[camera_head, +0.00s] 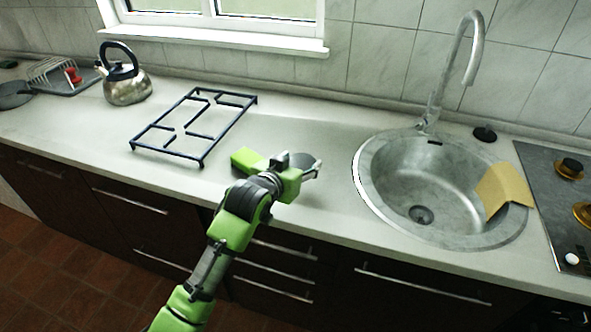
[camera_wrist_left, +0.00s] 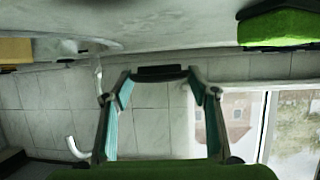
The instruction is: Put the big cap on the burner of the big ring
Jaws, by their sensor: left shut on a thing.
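My left gripper (camera_head: 311,168) is over the counter between the grate and the sink. It is shut on a dark, flat cap (camera_head: 302,160), seen nearly edge-on between the two fingertips in the left wrist view (camera_wrist_left: 160,72). The cap looks like the big cap. The hob (camera_head: 548,197) is at the right edge, cut off by the frame. Its rear burner (camera_head: 567,173) is brass with a black cap on it. A larger brass burner (camera_head: 584,215) in front shows no cap and is partly out of view. My right gripper is not in view.
The sink (camera_head: 372,180) with its tall faucet (camera_head: 475,50) lies between my gripper and the hob. A tan cloth (camera_head: 503,188) hangs on its right rim. A small black piece (camera_head: 485,134) lies behind it. A grate (camera_head: 202,158) and kettle (camera_head: 127,90) stand left.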

